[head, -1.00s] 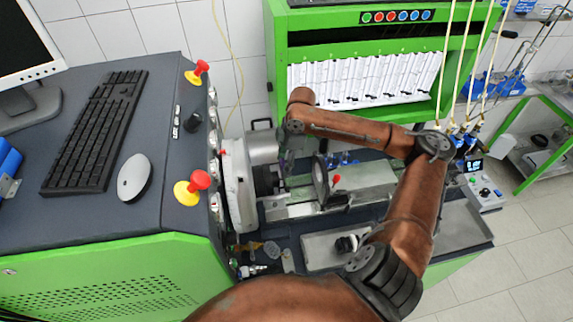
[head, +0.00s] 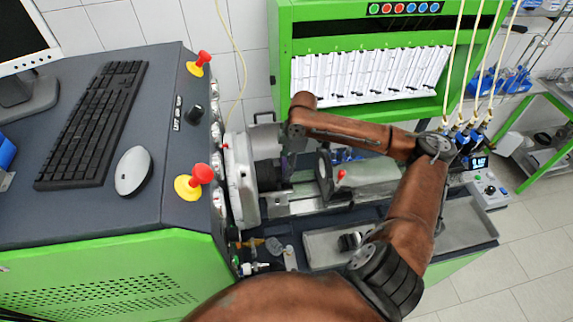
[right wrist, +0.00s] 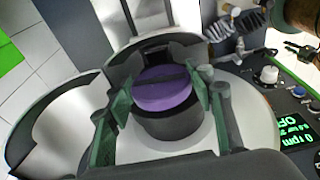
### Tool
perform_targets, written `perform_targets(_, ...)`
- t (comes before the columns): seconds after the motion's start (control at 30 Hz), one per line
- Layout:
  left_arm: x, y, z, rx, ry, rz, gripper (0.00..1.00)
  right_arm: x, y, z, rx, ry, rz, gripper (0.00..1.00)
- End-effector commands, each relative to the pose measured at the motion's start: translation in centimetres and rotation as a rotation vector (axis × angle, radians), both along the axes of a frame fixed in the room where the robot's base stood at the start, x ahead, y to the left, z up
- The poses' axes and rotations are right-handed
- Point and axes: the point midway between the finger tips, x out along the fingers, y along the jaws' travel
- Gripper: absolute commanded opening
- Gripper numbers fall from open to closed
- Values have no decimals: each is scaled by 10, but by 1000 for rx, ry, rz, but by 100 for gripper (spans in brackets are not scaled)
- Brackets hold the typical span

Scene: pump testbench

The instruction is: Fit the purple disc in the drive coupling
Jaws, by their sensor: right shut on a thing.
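The purple disc (right wrist: 165,88) shows in the right wrist view between the two green fingers of my right gripper (right wrist: 164,82), which is shut on it. The disc is close against the end of the black drive coupling (right wrist: 172,128); whether it is seated I cannot tell. In the head view the black coupling (head: 268,174) projects from the white round housing at the cabinet's right side. My right arm reaches over the bench to it, and a small purple patch (head: 290,161) shows there beneath the arm's end. My left gripper is out of view.
A grey curved guard (head: 265,137) stands beside the coupling. A dark round plate with a red knob (head: 341,174) is close to its right. The cabinet with red buttons (head: 201,174) is at left. A metal tray (head: 320,242) lies in front.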

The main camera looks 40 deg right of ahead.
Motion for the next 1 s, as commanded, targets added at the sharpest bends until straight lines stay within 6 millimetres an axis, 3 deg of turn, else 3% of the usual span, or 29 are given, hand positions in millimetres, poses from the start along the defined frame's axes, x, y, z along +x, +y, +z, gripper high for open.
perform_targets(0.27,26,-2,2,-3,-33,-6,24,1,0,0,1,-2,0,18)
perform_targets(0.63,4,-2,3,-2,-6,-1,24,1,-1,-9,1,-3,0,18)
perform_targets(1.0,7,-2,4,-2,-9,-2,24,1,-1,-16,1,-3,-1,18)
